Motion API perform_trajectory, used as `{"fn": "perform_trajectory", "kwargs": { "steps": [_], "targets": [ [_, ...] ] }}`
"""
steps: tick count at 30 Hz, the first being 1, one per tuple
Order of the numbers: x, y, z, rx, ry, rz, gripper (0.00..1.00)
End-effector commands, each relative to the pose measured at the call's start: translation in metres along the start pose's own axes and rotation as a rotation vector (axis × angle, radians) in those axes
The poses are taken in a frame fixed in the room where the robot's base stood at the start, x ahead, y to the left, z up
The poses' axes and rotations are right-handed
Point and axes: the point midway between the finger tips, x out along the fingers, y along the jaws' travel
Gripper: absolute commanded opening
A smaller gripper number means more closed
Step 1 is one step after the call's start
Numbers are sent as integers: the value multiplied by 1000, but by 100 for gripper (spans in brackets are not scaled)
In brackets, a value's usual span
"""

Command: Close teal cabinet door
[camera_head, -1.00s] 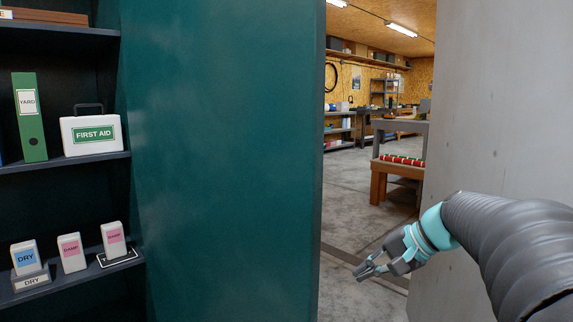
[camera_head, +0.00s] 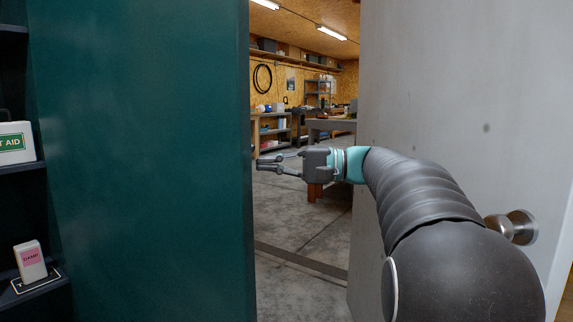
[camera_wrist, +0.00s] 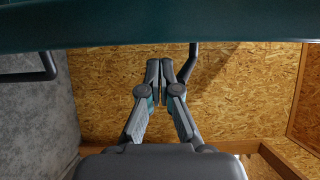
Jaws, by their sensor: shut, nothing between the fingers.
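The teal cabinet door (camera_head: 145,160) stands open and fills the left part of the head view, its free edge upright near the middle. A teal panel that looks like this door (camera_wrist: 160,28) spans the top of the wrist view. My gripper (camera_head: 262,165) is just right of the door's free edge, pointing left, level with its mid-height in the picture. In the wrist view my gripper (camera_wrist: 160,68) has its fingertips together with nothing between them, just below the teal panel. Whether it touches the door I cannot tell. The door's far face is hidden in the head view.
Cabinet shelves at left hold a first aid box (camera_head: 14,142) and a small DAMP box (camera_head: 31,260). A grey door (camera_head: 455,90) with a round knob (camera_head: 512,227) stands at right. Dark bars (camera_wrist: 48,68) protrude below the teal panel. Concrete floor (camera_head: 300,285) shows through the doorway.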

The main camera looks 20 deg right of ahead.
Motion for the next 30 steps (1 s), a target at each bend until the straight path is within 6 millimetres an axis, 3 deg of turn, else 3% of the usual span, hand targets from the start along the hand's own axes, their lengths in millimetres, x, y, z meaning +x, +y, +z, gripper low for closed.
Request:
{"fn": "perform_trajectory", "kwargs": {
  "steps": [3, 9, 23, 30],
  "targets": [
    [19, 0, 1, 0, -3, 0, 0],
    [36, 0, 1, 0, -1, 0, 0],
    [39, 0, 0, 0, 1, 1, 0],
    [50, 1, 16, -2, 9, 0, 0]
  ]
}}
